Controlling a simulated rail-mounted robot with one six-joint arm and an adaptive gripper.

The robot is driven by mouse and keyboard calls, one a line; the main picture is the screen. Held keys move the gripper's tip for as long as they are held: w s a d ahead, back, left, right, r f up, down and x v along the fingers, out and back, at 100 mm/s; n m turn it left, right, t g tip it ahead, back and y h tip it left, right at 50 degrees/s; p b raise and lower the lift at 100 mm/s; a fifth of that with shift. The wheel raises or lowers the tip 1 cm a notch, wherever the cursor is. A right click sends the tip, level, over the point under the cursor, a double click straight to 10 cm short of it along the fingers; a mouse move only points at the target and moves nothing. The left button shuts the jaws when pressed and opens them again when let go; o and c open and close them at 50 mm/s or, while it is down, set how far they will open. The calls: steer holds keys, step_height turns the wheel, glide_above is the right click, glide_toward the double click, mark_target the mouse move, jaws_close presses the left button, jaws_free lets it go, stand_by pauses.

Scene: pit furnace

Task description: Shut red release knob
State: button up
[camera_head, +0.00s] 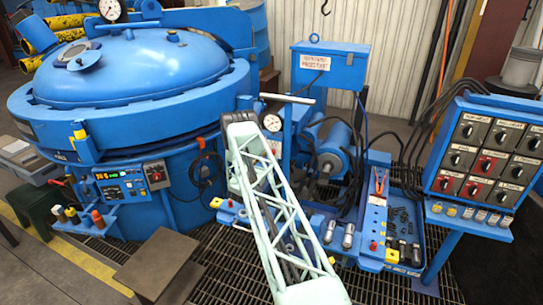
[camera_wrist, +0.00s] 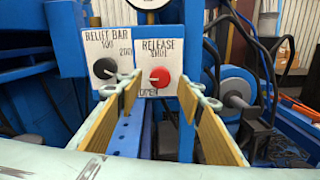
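The red release knob (camera_wrist: 160,77) sits on a white plate (camera_wrist: 150,48) marked "RELEASE", straight ahead in the wrist view. Small lettering above and below the knob is hard to read, and I cannot tell which way the knob points. My gripper (camera_wrist: 160,97) is open, with a tan finger on either side of the knob in the picture. Nothing is between the fingers, and no contact with the knob shows. In the head view my lattice arm hides the gripper, and I cannot make out the red knob there.
A black knob (camera_wrist: 105,68) on a "RELIEF BAR" plate is close left of the red one. A gauge (camera_head: 272,122) stands above the plates. Hoses and a blue motor (camera_head: 335,148) are to the right. The big blue furnace (camera_head: 130,75) fills the left.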

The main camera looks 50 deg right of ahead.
mark_target(273, 152)
steer(key=shift+w+d, duration=0.2)
steer(key=shift+d, duration=0.8)
steer(key=shift+w+d, duration=0.15)
steer(key=shift+d, duration=0.8)
steer(key=shift+c, duration=0.4)
steer(key=c, duration=0.8)
